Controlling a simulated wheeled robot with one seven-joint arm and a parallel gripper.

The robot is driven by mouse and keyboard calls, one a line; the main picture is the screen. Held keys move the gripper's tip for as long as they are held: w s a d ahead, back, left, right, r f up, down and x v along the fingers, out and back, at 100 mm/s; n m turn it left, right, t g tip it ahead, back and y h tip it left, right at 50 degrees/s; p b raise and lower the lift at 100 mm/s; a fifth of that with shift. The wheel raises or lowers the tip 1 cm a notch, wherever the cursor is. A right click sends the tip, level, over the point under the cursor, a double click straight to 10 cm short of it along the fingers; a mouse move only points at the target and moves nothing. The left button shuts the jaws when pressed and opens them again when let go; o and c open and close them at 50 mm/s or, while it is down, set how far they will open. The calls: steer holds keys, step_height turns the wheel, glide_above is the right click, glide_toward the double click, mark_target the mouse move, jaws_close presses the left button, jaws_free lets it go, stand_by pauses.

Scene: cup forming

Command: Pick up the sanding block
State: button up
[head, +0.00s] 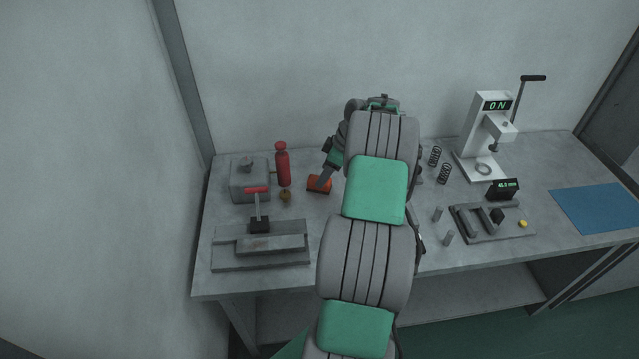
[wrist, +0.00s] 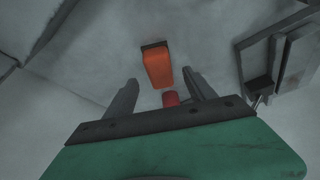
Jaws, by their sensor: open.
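The sanding block, which I take to be the orange block with a dark edge (head: 312,184), lies on the workbench left of my arm in the head view. In the wrist view the block (wrist: 158,67) shows ahead of my fingers, roughly centred between them. My gripper (head: 324,180) is over the block in the head view and partly covers it. In the wrist view my gripper (wrist: 159,88) is open, its two fingers apart on either side of the block's line. Nothing is held. Whether a finger touches the block I cannot tell.
A red bottle (head: 282,163) and a small brown piece (head: 285,196) stand left of the block. A grey box (head: 249,180) and a red-handled fixture (head: 260,243) are farther left. A press (head: 487,140), springs (head: 444,173) and a blue mat (head: 597,208) are right.

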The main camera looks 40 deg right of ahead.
mark_target(312, 179)
steer(key=p+x, duration=0.1)
steer(key=x, duration=0.3)
steer(key=shift+w+f, duration=0.1)
steer(key=shift+f, duration=0.1)
jaws_close()
stand_by(0.4)
